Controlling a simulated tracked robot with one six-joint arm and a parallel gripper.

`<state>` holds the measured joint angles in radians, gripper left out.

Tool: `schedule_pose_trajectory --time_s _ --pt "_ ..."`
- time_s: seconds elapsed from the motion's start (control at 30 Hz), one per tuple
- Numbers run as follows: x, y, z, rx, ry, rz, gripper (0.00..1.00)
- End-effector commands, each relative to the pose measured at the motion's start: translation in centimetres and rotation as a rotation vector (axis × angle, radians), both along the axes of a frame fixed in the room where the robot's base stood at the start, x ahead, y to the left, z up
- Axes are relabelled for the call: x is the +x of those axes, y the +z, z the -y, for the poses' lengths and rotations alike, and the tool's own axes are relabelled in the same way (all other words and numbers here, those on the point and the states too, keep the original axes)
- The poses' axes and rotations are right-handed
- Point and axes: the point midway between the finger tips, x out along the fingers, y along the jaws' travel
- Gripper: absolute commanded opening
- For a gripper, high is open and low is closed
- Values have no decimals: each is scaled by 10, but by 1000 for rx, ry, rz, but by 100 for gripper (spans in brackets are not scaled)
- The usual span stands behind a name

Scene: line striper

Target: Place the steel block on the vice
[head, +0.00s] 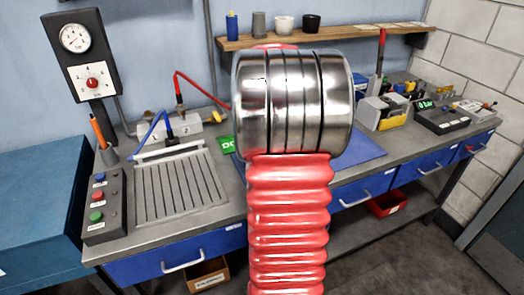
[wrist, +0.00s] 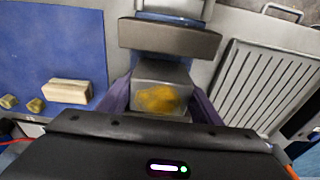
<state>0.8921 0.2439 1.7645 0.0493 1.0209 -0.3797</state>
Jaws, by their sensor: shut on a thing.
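In the wrist view, my gripper (wrist: 160,97) has its two dark purple fingers on either side of a grey steel block (wrist: 146,72) with a yellow patch on its face. It is shut on this block. A grey metal bar, which looks like a jaw of the vice (wrist: 170,38), lies just beyond the block. I cannot tell the gap or height between block and vice. In the head view, my arm hides the gripper, the block and the vice.
A grooved plate (wrist: 262,85) lies to the right in the wrist view. A blue mat (wrist: 50,30) on the left holds a pale block (wrist: 68,92) and brass pieces (wrist: 35,106). In the head view, a button box (head: 105,207) and a gauge stand (head: 82,52) are at the left.

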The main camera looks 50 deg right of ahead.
Motion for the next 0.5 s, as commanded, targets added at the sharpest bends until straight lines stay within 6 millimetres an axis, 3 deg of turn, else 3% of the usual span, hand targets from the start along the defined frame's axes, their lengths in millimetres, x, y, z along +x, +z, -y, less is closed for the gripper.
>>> schedule_pose_trajectory --time_s 0.27,0.3,0.5 --pt "1 -1 0 -1 1 2 12" --pt "0 -2 0 0 1 0 60" --pt "0 -2 0 0 1 0 74"
